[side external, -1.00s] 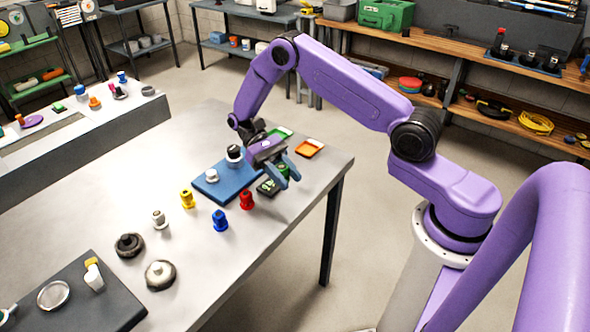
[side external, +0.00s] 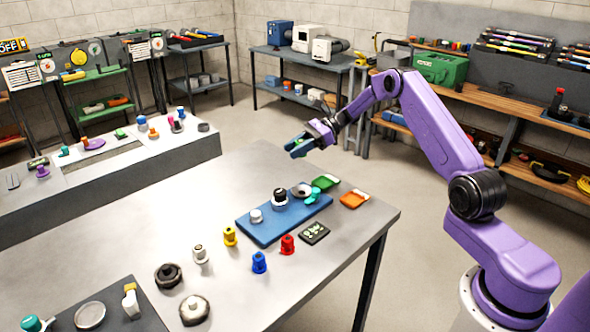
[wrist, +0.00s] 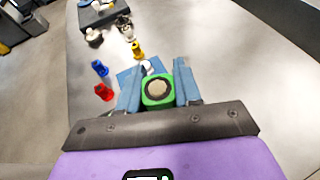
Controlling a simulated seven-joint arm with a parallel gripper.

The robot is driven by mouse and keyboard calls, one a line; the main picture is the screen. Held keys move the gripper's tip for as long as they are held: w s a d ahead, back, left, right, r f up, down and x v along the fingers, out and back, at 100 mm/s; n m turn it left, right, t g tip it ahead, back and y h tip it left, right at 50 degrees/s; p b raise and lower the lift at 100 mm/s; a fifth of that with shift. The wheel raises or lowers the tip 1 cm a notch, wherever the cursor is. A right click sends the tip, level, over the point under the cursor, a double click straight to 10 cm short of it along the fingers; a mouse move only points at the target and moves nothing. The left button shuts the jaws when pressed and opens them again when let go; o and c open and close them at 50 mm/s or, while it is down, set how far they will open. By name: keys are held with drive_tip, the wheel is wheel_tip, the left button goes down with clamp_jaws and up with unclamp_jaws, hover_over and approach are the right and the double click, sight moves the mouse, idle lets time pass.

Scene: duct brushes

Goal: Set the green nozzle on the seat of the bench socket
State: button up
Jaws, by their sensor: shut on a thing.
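The green nozzle (wrist: 158,88) is held between the two blue fingers of my gripper (wrist: 158,85) in the wrist view; its pale round top faces the camera. In the side view my gripper (side external: 300,146) is raised above the far side of the table, with only a trace of green between its fingers. A blue board (side external: 285,220) on the table carries a small white cylinder (side external: 256,215), a black-topped white fitting (side external: 279,198), a grey ring (side external: 301,190) and a teal piece (side external: 320,188). I cannot tell which fitting is the bench socket.
Red (side external: 288,244), blue (side external: 259,262) and yellow (side external: 229,236) nozzles stand near the board.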

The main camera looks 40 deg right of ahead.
drive_tip(key=shift+w+d+r+m+t, duration=0.15)
drive_tip(key=shift+w+d+t, duration=0.05)
drive_tip(key=shift+d, duration=0.15)
drive_tip(key=shift+w+d+r+m+t, duration=0.15)
drive_tip(key=shift+d+t, duration=0.05)
drive_tip(key=shift+d, duration=0.15)
hover_over(297, 194)
wheel_tip(297, 194, down, 8)
drive_tip(key=r, duration=0.1)
drive_tip(key=shift+w+f, duration=0.1)
drive_tip(key=shift+f, duration=3.65)
drive_tip(key=shift+f, duration=0.5)
drive_tip(key=shift+f, duration=0.35)
